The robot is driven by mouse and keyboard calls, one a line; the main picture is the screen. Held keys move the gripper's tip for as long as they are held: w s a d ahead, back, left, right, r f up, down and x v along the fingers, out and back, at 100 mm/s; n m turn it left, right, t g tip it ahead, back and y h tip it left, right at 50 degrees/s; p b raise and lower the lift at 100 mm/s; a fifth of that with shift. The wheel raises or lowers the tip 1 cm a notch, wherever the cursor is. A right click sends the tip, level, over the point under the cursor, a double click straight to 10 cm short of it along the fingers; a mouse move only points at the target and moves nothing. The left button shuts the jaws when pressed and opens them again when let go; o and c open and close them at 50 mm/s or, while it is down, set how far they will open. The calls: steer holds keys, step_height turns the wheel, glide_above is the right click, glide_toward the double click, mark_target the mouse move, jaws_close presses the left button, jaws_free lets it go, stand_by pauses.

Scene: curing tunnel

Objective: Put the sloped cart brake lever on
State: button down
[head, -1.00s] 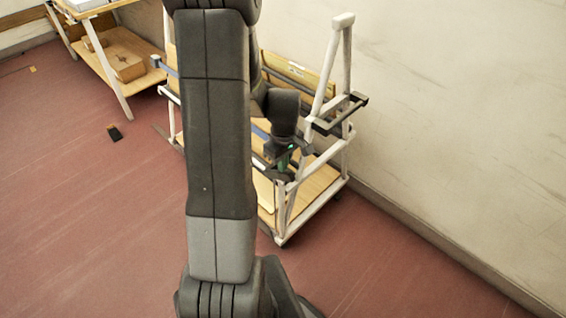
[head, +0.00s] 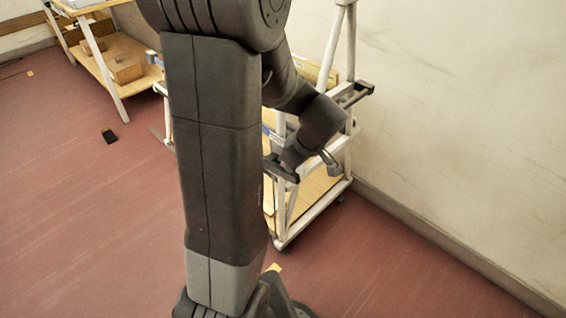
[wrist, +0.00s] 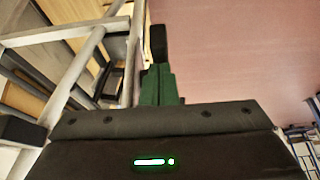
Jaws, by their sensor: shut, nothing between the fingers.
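The cart (head: 314,215) has a white tube frame and wooden decks and stands against the wall at the right, partly behind my arm. A short grey lever-like part (head: 329,161) shows beside my wrist near the cart's upright; I take it for the brake lever, but its setting is unclear. My gripper (wrist: 157,68) is shut, its green fingers together and empty. A dark upright piece (wrist: 158,42) shows just beyond the fingertips in the wrist view; I cannot tell whether they touch. In the head view my arm hides the fingers.
Another wooden-shelved rack (head: 125,68) with boxes stands at the back left. A small black object (head: 109,135) lies on the red floor (head: 90,220). The pale wall (head: 470,130) is close behind the cart. The cart's dark handle bar (head: 357,94) sticks out near my wrist.

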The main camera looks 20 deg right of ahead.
mark_target(299, 179)
steer(key=shift+s+d+f+t+y+b, duration=0.2)
steer(key=shift+f+t+b, duration=0.5)
steer(key=shift+b, duration=1.05)
steer(key=shift+s+d+f+t+y+b, duration=0.1)
steer(key=shift+s+f+t+y+b, duration=0.4)
steer(key=shift+b, duration=1.25)
steer(key=shift+s+d+f+t+b, duration=0.1)
steer(key=shift+f+t+b, duration=0.7)
steer(key=shift+b, duration=0.95)
steer(key=shift+g, duration=0.3)
step_height(299, 179, down, 6)
steer(key=b, duration=0.8)
steer(key=shift+s+r+b, duration=0.1)
steer(key=shift+r+b, duration=0.05)
steer(key=shift+b, duration=0.25)
steer(key=shift+a, duration=0.1)
